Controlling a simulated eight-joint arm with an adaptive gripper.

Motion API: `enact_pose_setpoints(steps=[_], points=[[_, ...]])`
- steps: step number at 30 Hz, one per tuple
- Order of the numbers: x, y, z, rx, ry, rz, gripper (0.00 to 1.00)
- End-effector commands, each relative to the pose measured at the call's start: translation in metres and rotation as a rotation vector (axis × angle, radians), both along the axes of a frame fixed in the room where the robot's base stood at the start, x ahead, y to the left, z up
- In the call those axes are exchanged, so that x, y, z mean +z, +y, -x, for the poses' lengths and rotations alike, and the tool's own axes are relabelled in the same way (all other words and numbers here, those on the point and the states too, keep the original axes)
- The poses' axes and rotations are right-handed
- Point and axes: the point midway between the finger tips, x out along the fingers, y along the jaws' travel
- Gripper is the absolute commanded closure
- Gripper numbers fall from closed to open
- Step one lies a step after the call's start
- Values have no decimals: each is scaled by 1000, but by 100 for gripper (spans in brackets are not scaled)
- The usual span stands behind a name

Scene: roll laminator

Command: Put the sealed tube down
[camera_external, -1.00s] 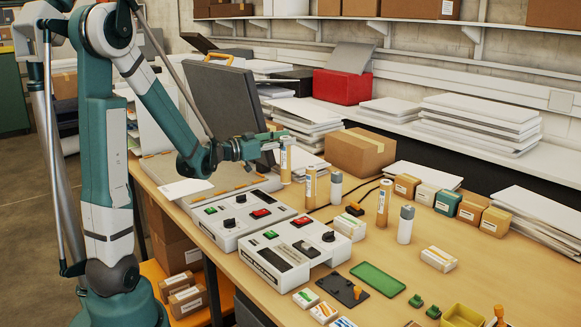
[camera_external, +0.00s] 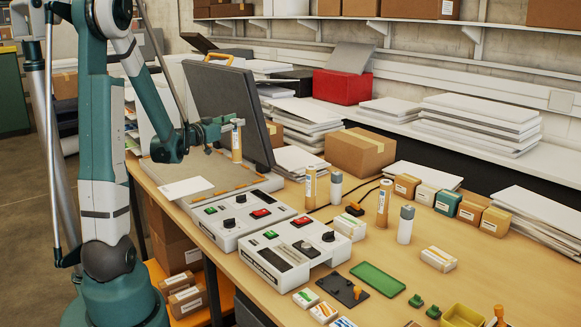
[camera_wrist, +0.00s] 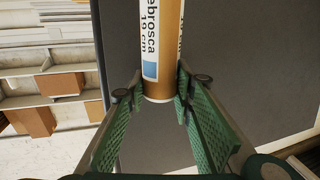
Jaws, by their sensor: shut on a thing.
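My gripper (camera_external: 234,124) is shut on a gold tube (camera_external: 237,146) with a white printed label. The tube hangs upright in front of the raised dark lid (camera_external: 215,90), above the flat grey bed (camera_external: 190,178). In the wrist view the green ribbed fingers of my gripper (camera_wrist: 160,92) close around one end of the tube (camera_wrist: 160,84). That end shows bare gold, and the label reads "ebrosca" and "19 cm". The tube's other end is outside the wrist view. Two similar gold tubes, one nearer (camera_external: 310,188) and one farther right (camera_external: 384,203), stand on the wooden table.
Two white control boxes with knobs, one left (camera_external: 240,215) and one right (camera_external: 290,250), stand in front of the bed. Grey-capped bottles (camera_external: 405,226), small cartons (camera_external: 438,258) and a green tray (camera_external: 378,278) occupy the right. Bare wood (camera_external: 345,228) shows between them.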

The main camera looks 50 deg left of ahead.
Motion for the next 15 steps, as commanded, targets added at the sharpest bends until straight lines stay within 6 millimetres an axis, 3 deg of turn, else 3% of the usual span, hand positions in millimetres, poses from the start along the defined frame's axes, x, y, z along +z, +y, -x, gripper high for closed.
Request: enact_pose_setpoints(steps=[15], points=[[11,138,51,90,0,0,96]])
